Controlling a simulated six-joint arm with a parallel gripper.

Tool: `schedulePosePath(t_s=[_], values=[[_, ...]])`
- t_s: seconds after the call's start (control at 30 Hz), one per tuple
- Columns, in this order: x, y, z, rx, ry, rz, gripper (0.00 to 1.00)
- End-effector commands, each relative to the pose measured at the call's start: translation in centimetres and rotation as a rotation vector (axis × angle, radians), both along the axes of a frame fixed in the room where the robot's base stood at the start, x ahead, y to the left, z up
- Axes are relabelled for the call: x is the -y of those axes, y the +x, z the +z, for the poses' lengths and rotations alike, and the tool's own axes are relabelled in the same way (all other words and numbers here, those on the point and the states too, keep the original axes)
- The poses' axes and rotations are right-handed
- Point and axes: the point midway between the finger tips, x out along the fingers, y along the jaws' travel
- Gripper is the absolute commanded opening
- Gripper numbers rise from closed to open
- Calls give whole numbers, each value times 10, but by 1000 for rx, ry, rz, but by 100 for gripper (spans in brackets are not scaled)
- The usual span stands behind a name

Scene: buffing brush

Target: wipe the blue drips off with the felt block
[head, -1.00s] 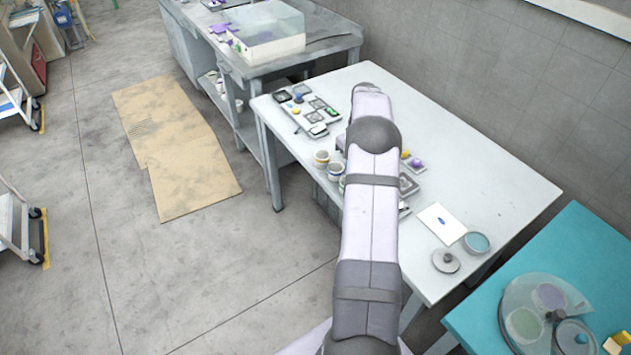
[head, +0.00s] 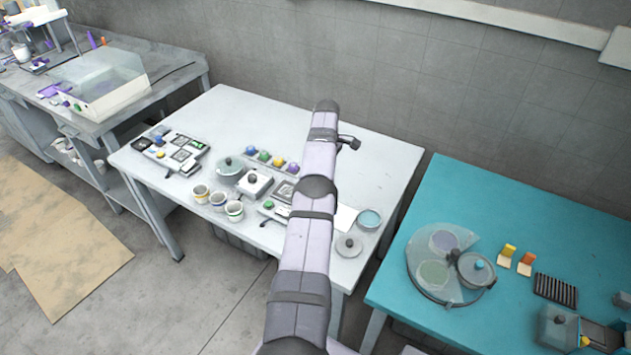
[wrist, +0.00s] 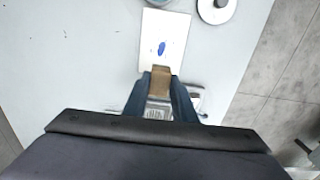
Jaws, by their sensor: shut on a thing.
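A white card (wrist: 172,25) lies on the pale table and bears one blue mark (wrist: 161,48), an elongated spot near its middle. In the head view part of the card (head: 345,219) shows beside my arm, and the blue mark is hidden there. My gripper (wrist: 161,90) is shut on a brown felt block (wrist: 161,76). In the wrist view the block's end overlaps the near edge of the card, short of the blue mark. I cannot tell whether the block touches the card. In the head view my arm hides the block.
A round dish with blue-grey contents (head: 369,219) and a grey lid with a knob (head: 348,245) sit near the card. Several cups (head: 218,200), coloured knobs and a tray (head: 174,150) stand left. A teal table (head: 510,215) is at right.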

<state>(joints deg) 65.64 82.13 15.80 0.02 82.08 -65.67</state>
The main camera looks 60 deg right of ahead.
Motion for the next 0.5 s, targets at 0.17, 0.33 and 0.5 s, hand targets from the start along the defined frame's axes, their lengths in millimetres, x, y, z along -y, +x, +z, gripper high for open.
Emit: schedulePosePath(t_s=[0.17, 0.33, 0.5], values=[[0, 0, -7, 0, 0, 0, 4], [0, 0, -21, 0, 0, -1, 4], [0, 1, -37, 0, 0, -1, 4]])
